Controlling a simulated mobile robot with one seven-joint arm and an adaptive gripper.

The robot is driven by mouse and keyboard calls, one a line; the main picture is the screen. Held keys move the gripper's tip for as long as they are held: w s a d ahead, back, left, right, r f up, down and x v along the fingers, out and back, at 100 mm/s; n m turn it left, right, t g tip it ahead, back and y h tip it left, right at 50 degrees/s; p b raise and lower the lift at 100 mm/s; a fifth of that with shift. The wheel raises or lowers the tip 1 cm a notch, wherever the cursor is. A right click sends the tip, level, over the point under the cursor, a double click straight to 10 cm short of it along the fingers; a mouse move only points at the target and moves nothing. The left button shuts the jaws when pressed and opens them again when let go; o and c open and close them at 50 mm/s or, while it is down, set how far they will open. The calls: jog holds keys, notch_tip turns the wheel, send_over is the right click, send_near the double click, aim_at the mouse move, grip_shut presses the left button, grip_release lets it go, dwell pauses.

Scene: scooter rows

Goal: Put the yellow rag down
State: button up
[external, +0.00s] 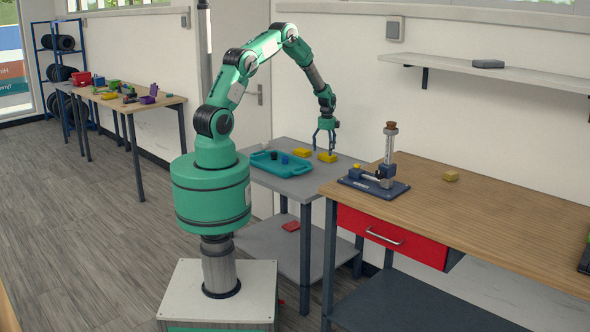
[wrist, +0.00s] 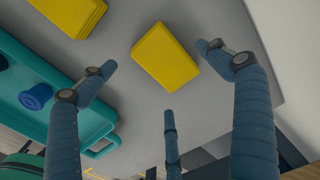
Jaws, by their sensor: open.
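One yellow piece (external: 327,157) lies flat below my gripper (external: 325,149). In the wrist view this piece (wrist: 165,57) is between and beyond the spread fingers of my gripper (wrist: 158,76), with no finger closed on it. The other yellow piece (external: 303,153) lies just to its left, and shows layered edges in the wrist view (wrist: 75,14). My gripper is open and holds nothing.
A teal tray (external: 262,172) with small dark and blue items sits at left on the grey table (external: 300,190). The wooden workbench (external: 490,205) at right bears a dark-based stand (external: 374,186) and a small yellowish block (external: 451,176). A red item (external: 291,226) lies on the lower shelf.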

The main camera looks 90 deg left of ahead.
aim_at(326, 155)
notch_tip(326, 155, up, 8)
jog(key=p, duration=0.1)
jog(key=shift+r, duration=0.2)
dwell(0.7)
jog(key=w+d+r+n+t, duration=0.1)
jog(key=w+d+r, duration=0.2)
jog(key=d+r, duration=0.45)
jog(key=w+d+r+n, duration=0.1)
jog(key=w+d+r, duration=0.1)
jog(key=d+r, duration=0.55)
jog(key=s+d+r+n+t+y, duration=0.1)
jog(key=s+d+r+n, duration=0.1)
jog(key=d+r, duration=1.3)
jog(key=s+d+r+n+t, duration=0.1)
jog(key=s+d+r, duration=0.35)
jog(key=d, duration=0.45)
jog(key=s+d+r+n+t, duration=0.1)
jog(key=s+d+r, duration=0.35)
jog(key=d, duration=0.35)
jog(key=s+d+n+t+h, duration=0.1)
jog(key=s+d+n, duration=0.2)
jog(key=s+d, duration=0.8)
jog(key=s, duration=0.4)
jog(key=shift+s+d+t, duration=0.2)
jog(key=shift+d+t, duration=0.05)
jog(key=shift+t, duration=0.05)
